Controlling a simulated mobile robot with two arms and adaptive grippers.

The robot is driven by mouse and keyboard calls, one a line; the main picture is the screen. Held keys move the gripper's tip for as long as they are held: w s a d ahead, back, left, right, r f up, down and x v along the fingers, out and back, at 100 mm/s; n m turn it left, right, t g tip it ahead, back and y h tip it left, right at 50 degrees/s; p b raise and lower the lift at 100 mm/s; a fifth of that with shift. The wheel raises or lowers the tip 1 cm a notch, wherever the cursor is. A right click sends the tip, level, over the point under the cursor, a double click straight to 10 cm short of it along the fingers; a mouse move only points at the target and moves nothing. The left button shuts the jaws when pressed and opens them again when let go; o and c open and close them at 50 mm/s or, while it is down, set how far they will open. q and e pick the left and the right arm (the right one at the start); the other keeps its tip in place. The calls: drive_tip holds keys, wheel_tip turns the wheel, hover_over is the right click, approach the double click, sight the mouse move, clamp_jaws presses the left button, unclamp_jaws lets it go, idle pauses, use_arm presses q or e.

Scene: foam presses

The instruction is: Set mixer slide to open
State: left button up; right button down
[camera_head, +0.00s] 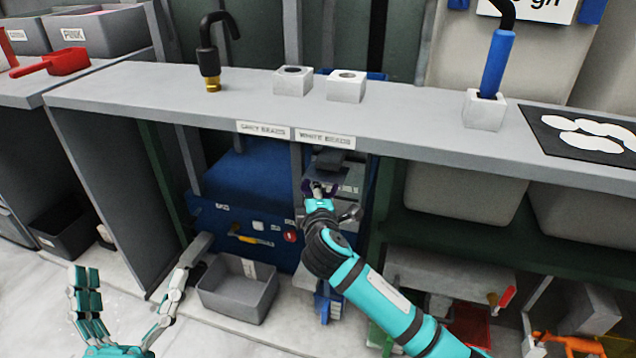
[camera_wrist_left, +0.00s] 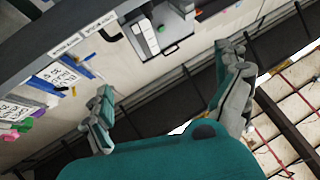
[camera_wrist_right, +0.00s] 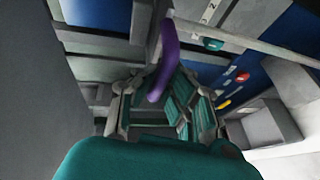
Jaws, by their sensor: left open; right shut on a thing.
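A purple handle (camera_wrist_right: 163,62), which I take to be the mixer slide's, runs between the fingers of my right gripper (camera_wrist_right: 160,108) in the right wrist view. In the head view, my right gripper (camera_head: 320,190) is under the bench at the grey front panel below the bead labels, shut on the purple handle (camera_head: 308,187). The gripper and arm hide much of the panel, so the slide's position cannot be read. My left gripper (camera_head: 137,282) is open and empty at the lower left, apart from the machine; its spread fingers also show in the left wrist view (camera_wrist_left: 168,100).
The blue machine (camera_head: 240,180) has a yellow handle (camera_head: 250,239) and a red knob (camera_head: 290,236). A grey bin (camera_head: 238,291) stands on the floor before it. The bench top (camera_head: 150,85) above bears white blocks (camera_head: 346,86) and hose nozzles.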

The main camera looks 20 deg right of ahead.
use_arm(q)
drive_tip(key=shift+w+f+g, duration=0.7)
drive_tip(key=shift+f+g, duration=0.1)
drive_tip(key=shift+f, duration=0.25)
use_arm(e)
drive_tip(key=shift+s+a+f, duration=0.1)
drive_tip(key=shift+s+a, duration=0.25)
drive_tip(key=c, duration=1.6)
unclamp_jaws()
drive_tip(key=shift+s, duration=0.15)
use_arm(q)
drive_tip(key=shift+s+r, duration=0.1)
drive_tip(key=shift+s, duration=0.05)
use_arm(e)
drive_tip(key=shift+o, duration=1.3)
drive_tip(key=v, duration=1.2)
